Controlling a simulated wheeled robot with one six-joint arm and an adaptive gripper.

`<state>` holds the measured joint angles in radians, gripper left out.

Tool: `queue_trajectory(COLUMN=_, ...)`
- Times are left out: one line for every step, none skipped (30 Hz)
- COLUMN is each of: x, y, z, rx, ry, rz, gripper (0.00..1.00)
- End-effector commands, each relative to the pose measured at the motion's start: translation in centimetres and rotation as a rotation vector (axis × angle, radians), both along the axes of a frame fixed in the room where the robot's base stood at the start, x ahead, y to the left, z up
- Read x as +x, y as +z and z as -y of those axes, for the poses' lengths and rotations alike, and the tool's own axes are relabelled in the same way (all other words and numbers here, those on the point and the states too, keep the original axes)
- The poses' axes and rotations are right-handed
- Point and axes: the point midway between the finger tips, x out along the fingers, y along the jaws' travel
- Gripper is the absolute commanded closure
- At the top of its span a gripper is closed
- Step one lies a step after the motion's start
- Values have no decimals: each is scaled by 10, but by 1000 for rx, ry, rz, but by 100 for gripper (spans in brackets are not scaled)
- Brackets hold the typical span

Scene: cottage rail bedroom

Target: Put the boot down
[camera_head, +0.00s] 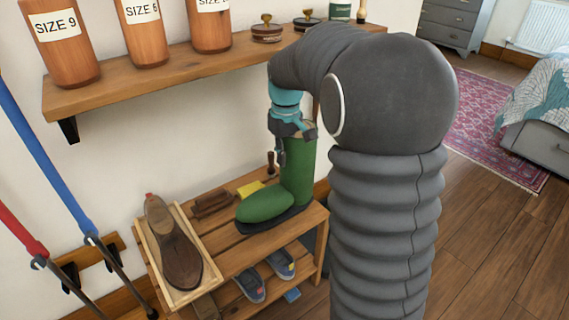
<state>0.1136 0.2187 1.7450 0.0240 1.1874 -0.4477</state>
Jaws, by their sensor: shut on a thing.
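A green rubber boot (270,203) with a dark sole stands upright at the right end of the slatted wooden rack (228,256). Its sole looks to be on or just above the top slats; I cannot tell whether it touches. My gripper (281,152) is at the top of the boot's shaft and shut on its rim. The arm hides part of the boot's top and the area behind it.
Grey shoes (281,264) sit on the lower shelf. A wall shelf (150,84) with wooden cylinders hangs above.

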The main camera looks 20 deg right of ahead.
Motion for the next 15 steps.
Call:
queue_trajectory(x=-1, y=-8, z=0, rx=0, ry=0, rz=-2, gripper=100)
queue_trajectory(x=-1, y=-12, z=0, rx=0, ry=0, rz=-2, gripper=100)
queue_trajectory(x=0, y=-17, z=0, rx=1, ry=0, rz=-1, gripper=100)
queue_trajectory(x=-1, y=-20, z=0, rx=1, ry=0, rz=-1, gripper=100)
queue_trajectory(x=-1, y=-23, z=0, rx=1, ry=0, rz=-1, gripper=100)
queue_trajectory(x=0, y=-25, z=0, rx=0, ry=0, rz=0, gripper=100)
queue_trajectory(x=0, y=-26, z=0, rx=0, ry=0, rz=1, gripper=100)
queue_trajectory(x=0, y=-26, z=0, rx=0, ry=0, rz=2, gripper=100)
queue_trajectory(x=0, y=-26, z=0, rx=0, ry=0, rz=2, gripper=100)
queue_trajectory(x=0, y=-26, z=0, rx=0, ry=0, rz=2, gripper=100)
queue_trajectory(x=0, y=-26, z=0, rx=0, ry=0, rz=2, gripper=100)
queue_trajectory(x=0, y=-26, z=0, rx=0, ry=0, rz=2, gripper=100)
queue_trajectory(x=0, y=-26, z=0, rx=0, ry=0, rz=2, gripper=100)
queue_trajectory(x=0, y=-26, z=0, rx=0, ry=0, rz=2, gripper=100)
queue_trajectory(x=0, y=-27, z=0, rx=0, ry=0, rz=1, gripper=100)
